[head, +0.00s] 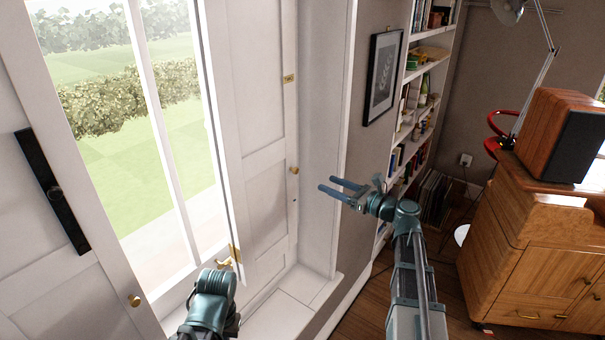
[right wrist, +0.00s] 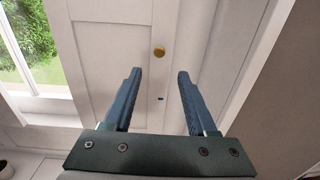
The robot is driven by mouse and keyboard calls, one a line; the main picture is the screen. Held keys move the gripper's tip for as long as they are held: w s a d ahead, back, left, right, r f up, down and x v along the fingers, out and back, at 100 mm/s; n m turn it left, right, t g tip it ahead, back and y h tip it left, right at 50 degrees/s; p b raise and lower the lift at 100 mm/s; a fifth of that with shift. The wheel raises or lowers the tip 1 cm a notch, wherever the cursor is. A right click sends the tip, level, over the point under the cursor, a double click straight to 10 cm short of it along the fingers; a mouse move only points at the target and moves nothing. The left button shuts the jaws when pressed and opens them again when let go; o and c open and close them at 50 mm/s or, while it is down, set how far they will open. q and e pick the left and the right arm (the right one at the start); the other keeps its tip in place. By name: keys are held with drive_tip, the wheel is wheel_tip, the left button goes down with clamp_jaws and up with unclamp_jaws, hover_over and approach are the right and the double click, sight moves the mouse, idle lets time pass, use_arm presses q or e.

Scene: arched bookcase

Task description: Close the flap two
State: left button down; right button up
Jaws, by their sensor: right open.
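Two white panelled flaps stand open at the sides of the window. The right flap (head: 262,140) is angled inward and has a small brass knob (head: 295,170) on its edge. The left flap (head: 60,200) has a brass knob (head: 134,300) low down. I cannot tell which is flap two. My right gripper (head: 327,184) is open and empty, just right of the right flap's knob in the head view. In the right wrist view that knob (right wrist: 159,51) appears between and beyond the two fingertips (right wrist: 160,72). My left arm's wrist (head: 210,295) is below the window; its fingers are hidden.
A white sill (head: 275,318) runs under the window. A brass window handle (head: 232,254) is close to my left wrist. On the right are a framed picture (head: 383,75), a bookcase (head: 433,58) and a wooden cabinet (head: 525,270) with a speaker (head: 545,135).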

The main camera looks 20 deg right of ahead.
sight(297, 171)
drive_tip(key=x, duration=1.1)
drive_tip(key=shift+w+a, duration=0.1)
clamp_jaws()
idle(1.1)
